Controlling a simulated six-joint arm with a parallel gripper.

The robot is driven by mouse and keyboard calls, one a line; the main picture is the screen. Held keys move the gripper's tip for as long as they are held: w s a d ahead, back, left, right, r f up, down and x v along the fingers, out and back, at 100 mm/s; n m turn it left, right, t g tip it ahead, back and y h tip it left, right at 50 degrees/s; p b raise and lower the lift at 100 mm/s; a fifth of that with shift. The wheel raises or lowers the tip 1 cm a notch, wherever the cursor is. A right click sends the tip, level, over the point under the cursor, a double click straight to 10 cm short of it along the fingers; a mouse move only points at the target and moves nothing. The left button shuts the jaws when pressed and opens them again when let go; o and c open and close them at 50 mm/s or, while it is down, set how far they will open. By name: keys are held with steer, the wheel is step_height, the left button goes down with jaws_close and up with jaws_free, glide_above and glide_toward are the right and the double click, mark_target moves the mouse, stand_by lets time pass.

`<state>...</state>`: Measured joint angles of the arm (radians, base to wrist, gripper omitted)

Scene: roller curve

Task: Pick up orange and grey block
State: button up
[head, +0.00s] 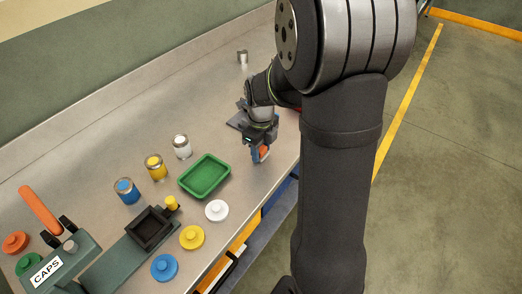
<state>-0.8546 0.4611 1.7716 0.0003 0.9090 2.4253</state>
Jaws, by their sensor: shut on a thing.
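My gripper (260,156) points down over the right part of the table, just right of the green tray. It is shut on a small block (264,152), whose orange side shows between the fingers. The block's grey part is hard to make out at this size, and the fingers hide some of it. I cannot tell whether the block touches the table or hangs just above it.
A green tray (228,177) stands left of my gripper. Several coloured caps, a dark square holder (133,240) and a CAPS device (48,270) are at lower left. The table's front edge is close.

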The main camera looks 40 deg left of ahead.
mark_target(262, 148)
step_height(262, 148, up, 4)
steer(key=shift+w+d+r, duration=0.1)
steer(key=shift+d+r, duration=0.05)
steer(key=shift+r, duration=0.1)
steer(key=w+d+r, duration=0.3)
steer(key=d+r, duration=0.3)
steer(key=d, duration=0.5)
steer(key=shift+r, duration=0.2)
